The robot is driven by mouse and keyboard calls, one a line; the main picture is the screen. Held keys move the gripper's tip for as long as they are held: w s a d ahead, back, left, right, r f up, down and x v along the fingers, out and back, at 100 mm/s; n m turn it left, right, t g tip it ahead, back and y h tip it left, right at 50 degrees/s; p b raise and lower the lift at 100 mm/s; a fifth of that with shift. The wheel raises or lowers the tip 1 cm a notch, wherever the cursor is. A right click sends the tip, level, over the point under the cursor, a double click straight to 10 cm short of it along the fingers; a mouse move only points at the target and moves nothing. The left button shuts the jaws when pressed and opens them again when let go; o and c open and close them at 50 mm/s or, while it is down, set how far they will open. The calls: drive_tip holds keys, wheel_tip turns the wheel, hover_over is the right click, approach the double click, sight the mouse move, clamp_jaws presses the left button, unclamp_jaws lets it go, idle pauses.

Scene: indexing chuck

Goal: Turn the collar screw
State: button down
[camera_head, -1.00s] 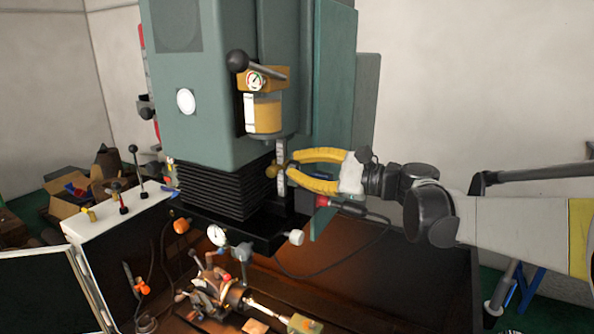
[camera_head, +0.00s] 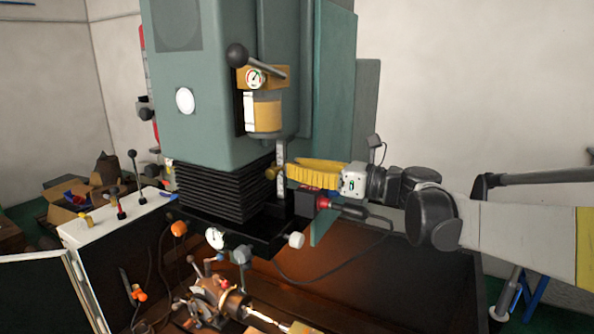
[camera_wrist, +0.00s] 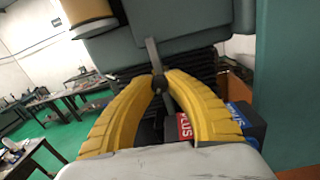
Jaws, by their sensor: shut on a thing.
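The collar screw (camera_head: 272,173) shows as a small brass knob beside the vertical scale bar (camera_head: 281,155), below the machine's head. My gripper (camera_head: 288,171) reaches in from the right, its yellow fingers seen nearly edge-on, tips at the bar. In the wrist view the two fingers of my gripper (camera_wrist: 159,82) curve together and are shut on a small dark piece at the foot of the bar (camera_wrist: 153,55). I take this piece to be the screw; the fingertips hide most of it.
A black bellows (camera_head: 215,190) hangs behind the fingertips. A red-and-black tool (camera_head: 335,205) with a cable lies just below my gripper. A dial gauge (camera_head: 215,238) and a chuck fixture (camera_head: 215,298) stand lower.

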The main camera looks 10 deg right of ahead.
drive_tip(key=shift+m, duration=0.6)
drive_tip(key=c, duration=1.3)
unclamp_jaws()
drive_tip(key=v, duration=1.2)
drive_tip(key=shift+f, duration=0.15)
